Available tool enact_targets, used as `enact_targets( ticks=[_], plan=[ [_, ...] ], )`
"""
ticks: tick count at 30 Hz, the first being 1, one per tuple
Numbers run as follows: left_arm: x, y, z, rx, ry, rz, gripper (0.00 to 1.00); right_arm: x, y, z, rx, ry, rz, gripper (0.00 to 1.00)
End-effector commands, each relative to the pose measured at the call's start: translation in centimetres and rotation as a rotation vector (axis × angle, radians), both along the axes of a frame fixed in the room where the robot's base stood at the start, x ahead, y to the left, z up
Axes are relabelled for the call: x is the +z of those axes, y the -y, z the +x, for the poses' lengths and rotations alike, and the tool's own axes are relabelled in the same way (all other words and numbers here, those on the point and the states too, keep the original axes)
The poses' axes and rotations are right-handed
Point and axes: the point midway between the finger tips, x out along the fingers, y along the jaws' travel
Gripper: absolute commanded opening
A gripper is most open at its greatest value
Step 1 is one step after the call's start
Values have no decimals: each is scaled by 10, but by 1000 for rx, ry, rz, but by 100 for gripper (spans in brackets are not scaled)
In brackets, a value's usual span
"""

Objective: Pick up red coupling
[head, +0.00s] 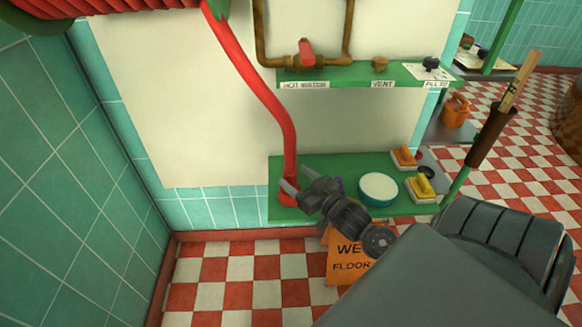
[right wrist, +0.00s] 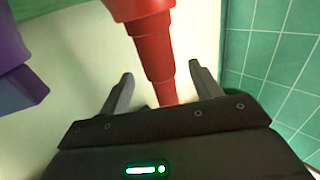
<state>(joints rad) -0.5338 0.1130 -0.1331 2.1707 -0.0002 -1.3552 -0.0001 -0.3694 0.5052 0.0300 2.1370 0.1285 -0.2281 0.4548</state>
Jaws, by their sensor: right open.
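The red coupling (head: 287,197) is at the lower end of a red hose (head: 262,90), at the left end of the lower green shelf (head: 400,211). In the right wrist view the red stepped piece (right wrist: 150,45) runs down between the two fingers. My right gripper (head: 297,180) is open at the coupling, with its fingers to either side of the red piece. The fingers also show in the right wrist view (right wrist: 161,72). I cannot tell whether either finger touches it. The gripper hides part of the shelf. My left gripper is not in view.
A white bowl (head: 379,187), a yellow-topped block (head: 420,187) and an orange-topped block (head: 404,156) stand right of my gripper. An upper green shelf (head: 345,76) with pipes is above. An orange floor sign (head: 346,262) stands below. A purple object (right wrist: 20,75) is close in the wrist view.

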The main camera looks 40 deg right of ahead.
Motion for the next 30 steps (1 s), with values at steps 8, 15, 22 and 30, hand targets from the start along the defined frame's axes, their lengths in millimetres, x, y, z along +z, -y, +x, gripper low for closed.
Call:
enact_targets(
  ticks=[8, 15, 22, 30],
  plan=[
    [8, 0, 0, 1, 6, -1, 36, -3, 0, 36, -2, 2, 0, 64],
    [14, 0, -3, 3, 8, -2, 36, -3, -1, 51, -1, 1, 1, 64],
    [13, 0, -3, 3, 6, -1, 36, -3, -1, 50, -2, 1, 0, 54],
    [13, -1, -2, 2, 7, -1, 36, -3, -1, 50, -2, 1, 0, 19]
  ],
)
